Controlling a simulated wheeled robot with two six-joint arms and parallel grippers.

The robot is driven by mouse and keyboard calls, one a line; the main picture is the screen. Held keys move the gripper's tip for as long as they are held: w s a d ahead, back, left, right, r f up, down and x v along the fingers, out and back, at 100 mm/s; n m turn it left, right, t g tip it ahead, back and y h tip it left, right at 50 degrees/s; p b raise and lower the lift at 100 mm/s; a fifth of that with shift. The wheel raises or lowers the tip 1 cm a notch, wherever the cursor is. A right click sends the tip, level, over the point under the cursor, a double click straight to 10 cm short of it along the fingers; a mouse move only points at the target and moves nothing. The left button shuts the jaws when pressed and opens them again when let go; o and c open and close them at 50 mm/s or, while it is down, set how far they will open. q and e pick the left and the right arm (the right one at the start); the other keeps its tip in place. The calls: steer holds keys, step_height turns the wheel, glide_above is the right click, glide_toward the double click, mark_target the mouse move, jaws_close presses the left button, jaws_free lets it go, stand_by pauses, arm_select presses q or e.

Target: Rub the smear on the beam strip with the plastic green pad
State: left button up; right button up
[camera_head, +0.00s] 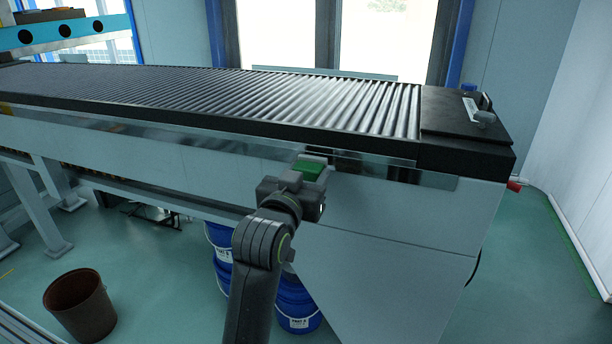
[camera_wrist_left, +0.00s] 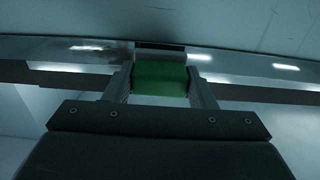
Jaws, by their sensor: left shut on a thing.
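The beam strip (camera_head: 270,151) is a shiny metal band along the front side of the long roller conveyor. It also crosses the left wrist view (camera_wrist_left: 245,65). My left gripper (camera_head: 310,176) is shut on the green pad (camera_head: 309,169) at the strip's right part. In the left wrist view the green pad (camera_wrist_left: 160,80) sits between the two fingers, its far edge at the strip. I cannot tell whether it touches. A dark patch (camera_wrist_left: 160,46) shows just beyond the pad; I cannot tell whether it is the smear or a reflection. My right gripper is out of view.
The conveyor (camera_head: 220,95) has a black end plate with a small latch (camera_head: 480,112) at right. Blue drums (camera_head: 296,300) stand below, behind my arm. A brown bin (camera_head: 80,305) stands on the floor at lower left. The floor at right is clear.

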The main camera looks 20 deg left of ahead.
arm_select(q)
steer(key=shift+w, duration=0.95)
